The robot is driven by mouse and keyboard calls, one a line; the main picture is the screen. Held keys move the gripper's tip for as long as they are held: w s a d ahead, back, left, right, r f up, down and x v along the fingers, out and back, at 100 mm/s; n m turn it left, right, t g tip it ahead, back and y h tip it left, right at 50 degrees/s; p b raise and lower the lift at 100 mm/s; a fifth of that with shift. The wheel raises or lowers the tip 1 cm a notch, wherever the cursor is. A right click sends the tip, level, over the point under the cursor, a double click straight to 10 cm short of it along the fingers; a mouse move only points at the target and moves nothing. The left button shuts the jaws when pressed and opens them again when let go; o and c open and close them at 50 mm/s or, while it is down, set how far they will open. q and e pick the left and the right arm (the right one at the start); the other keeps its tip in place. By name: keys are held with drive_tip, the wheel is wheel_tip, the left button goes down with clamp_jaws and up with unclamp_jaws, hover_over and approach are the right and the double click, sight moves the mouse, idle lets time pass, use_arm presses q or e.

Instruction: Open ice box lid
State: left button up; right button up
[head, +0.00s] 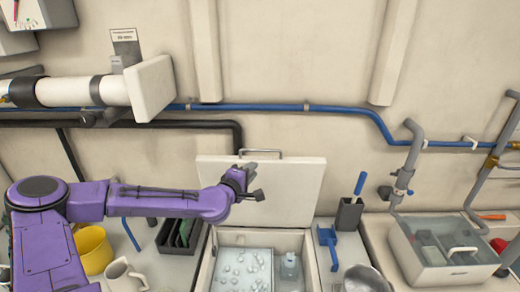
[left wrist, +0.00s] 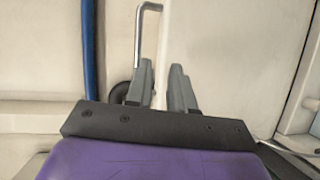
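The ice box (head: 206,262) stands low in the middle of the head view, its top uncovered. Pale ice cubes (head: 243,268) and a clear bottle (head: 289,266) show inside. Its white lid (head: 290,192) stands raised, close to upright, at the back near the wall. A metal handle (head: 262,152) rises at the lid's top edge; it also shows in the left wrist view (left wrist: 139,40). My left gripper (head: 257,181) is in front of the lid's upper part, just below the handle. Its fingers are apart; I cannot tell whether they touch the lid. My right gripper is out of view.
Left of the box are a black divided rack (head: 180,236), a yellow pot (head: 93,249) and a light jug (head: 122,275). Right of it are a blue-handled tool in a dark holder (head: 350,212), a blue brush (head: 328,237) and a clear-lidded sink (head: 445,248). Pipes cross the wall.

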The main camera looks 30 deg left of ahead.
sight(257, 151)
use_arm(q)
drive_tip(key=shift+n+t+y, duration=0.4)
drive_tip(key=shift+n, duration=0.1)
drive_tip(key=w+b, duration=0.1)
drive_tip(key=w, duration=0.1)
drive_tip(key=w+a+r+b, duration=0.1)
drive_tip(key=b, duration=0.1)
drive_tip(key=w+a+b, duration=0.1)
drive_tip(key=w+b, duration=0.1)
drive_tip(key=shift+w+a+r, duration=0.2)
drive_tip(key=shift+w+a, duration=0.05)
drive_tip(key=shift+w, duration=0.1)
drive_tip(key=w+b, duration=0.1)
drive_tip(key=w, duration=0.1)
drive_tip(key=w+a, duration=0.1)
drive_tip(key=w, duration=0.1)
drive_tip(key=shift+w+r+b, duration=0.15)
drive_tip(key=shift+w+b, duration=0.15)
drive_tip(key=shift+b, duration=0.1)
drive_tip(key=shift+w+r, duration=0.1)
drive_tip(key=shift+w, duration=0.2)
drive_tip(key=shift+r, duration=0.1)
clamp_jaws()
